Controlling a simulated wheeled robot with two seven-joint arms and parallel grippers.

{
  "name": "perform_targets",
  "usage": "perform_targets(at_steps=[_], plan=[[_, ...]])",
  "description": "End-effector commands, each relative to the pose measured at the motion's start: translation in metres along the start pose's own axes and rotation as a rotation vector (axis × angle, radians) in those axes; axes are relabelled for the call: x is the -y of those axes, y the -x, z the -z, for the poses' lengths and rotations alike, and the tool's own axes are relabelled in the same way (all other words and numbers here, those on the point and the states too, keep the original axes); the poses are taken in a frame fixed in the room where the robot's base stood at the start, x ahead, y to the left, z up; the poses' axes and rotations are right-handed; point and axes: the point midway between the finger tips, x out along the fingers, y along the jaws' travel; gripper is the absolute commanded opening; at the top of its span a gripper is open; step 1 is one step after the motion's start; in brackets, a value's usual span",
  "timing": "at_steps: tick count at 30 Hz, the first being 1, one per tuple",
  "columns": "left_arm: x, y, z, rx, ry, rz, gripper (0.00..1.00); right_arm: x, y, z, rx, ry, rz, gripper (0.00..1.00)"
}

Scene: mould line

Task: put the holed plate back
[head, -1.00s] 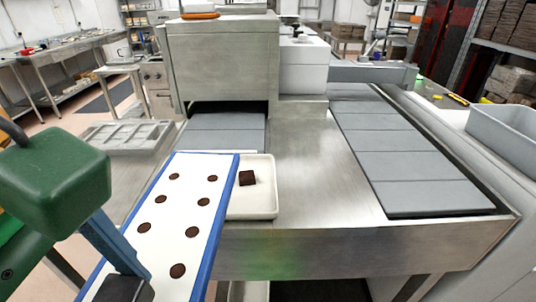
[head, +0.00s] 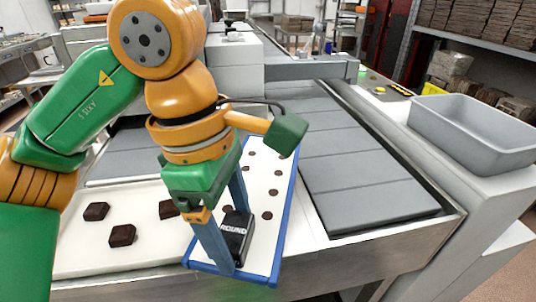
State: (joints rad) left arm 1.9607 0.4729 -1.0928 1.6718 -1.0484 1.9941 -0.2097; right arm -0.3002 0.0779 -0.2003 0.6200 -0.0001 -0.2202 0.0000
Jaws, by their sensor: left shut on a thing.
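The holed plate (head: 258,235) is a long white sheet with a blue rim and rows of round brown-looking holes. In the head view it is at the middle, between the white tray and the grey belt. A black block marked "ROUND" (head: 236,238) sits at its near end. My left gripper (head: 228,242) is shut on the plate at this block, with its blue fingers pointing down. The plate's far left part is hidden behind my left arm. I cannot tell whether the plate touches the steel surface below. My right gripper is not in view.
A white tray (head: 75,258) with brown square pieces (head: 122,235) lies left of the plate. A segmented grey belt (head: 360,180) runs to the right. A grey bin (head: 475,150) stands at the far right. A steel edge borders the front.

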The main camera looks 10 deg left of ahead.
Motion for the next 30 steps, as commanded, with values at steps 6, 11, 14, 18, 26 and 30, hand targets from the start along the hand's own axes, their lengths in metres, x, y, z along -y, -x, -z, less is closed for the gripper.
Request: perform_targets(at_steps=[6, 11, 14, 18, 26, 30], plan=[[-0.025, -0.029, 0.005, 0.002, 0.001, 0.001, 0.00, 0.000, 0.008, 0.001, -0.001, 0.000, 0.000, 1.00], [-0.030, -0.058, 0.011, -0.001, -0.001, 0.001, 0.00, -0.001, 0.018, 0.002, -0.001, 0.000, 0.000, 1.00], [-0.031, -0.066, 0.012, 0.001, -0.002, -0.003, 0.00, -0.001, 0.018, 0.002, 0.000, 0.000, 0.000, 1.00], [-0.031, -0.067, 0.011, 0.001, -0.001, -0.004, 0.00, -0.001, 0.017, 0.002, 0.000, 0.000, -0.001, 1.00], [-0.030, -0.070, 0.012, 0.001, -0.001, -0.002, 1.00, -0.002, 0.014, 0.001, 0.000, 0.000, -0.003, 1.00], [-0.030, -0.070, 0.012, 0.001, 0.000, -0.002, 1.00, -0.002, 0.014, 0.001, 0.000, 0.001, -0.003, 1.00]])
